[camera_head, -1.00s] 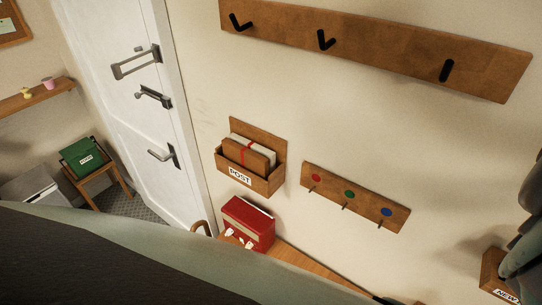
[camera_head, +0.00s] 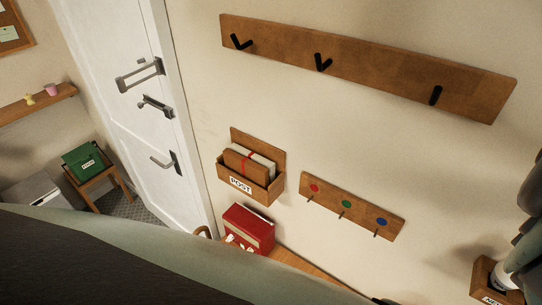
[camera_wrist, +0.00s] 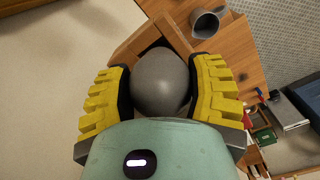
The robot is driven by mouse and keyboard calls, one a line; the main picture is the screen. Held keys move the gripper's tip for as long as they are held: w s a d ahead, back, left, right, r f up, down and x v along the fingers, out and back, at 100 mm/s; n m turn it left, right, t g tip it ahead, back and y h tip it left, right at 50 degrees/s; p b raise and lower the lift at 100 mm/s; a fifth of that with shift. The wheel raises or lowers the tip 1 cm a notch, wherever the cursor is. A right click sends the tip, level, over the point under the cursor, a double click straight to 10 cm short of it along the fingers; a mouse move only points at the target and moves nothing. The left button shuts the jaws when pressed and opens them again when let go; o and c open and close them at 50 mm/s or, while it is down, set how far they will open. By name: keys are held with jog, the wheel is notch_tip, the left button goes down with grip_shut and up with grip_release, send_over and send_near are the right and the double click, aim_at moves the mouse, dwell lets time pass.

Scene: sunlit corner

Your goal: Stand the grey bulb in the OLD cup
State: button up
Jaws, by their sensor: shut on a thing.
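The grey bulb (camera_wrist: 160,82) sits between the yellow-padded fingers of my gripper (camera_wrist: 160,76), which is shut on it, in the wrist view. A wooden box (camera_wrist: 128,45) with a dark opening lies just beyond the bulb. I cannot tell whether the bulb is inside it or over it. A dark grey cup (camera_wrist: 205,24) is on the wooden surface to its upper right; no OLD label can be read. In the head view, my gripper is partly visible at the right edge, over a wooden box (camera_head: 484,284) with a partly cut-off label. A pale rounded thing (camera_head: 503,274) shows there.
On the wall are a hook board (camera_head: 370,66), a POST box (camera_head: 237,183) with parcels, and a small board with coloured dots (camera_head: 362,212). A red box (camera_head: 249,228) stands below. A white door (camera_head: 130,110) is at the left.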

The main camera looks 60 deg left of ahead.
jog(key=shift+f, duration=0.15)
jog(key=o, duration=1)
jog(key=shift+w+d+r+b, duration=0.15)
jog(key=shift+r+b, duration=0.4)
jog(key=shift+r, duration=0.4)
jog(key=shift+r+b, duration=0.35)
jog(key=shift+r, duration=0.2)
jog(key=shift+r+b, duration=0.35)
jog(key=shift+b, duration=0.1)
jog(key=shift+a+r+p, duration=0.2)
jog(key=shift+r+p, duration=0.55)
jog(key=shift+r, duration=3.6)
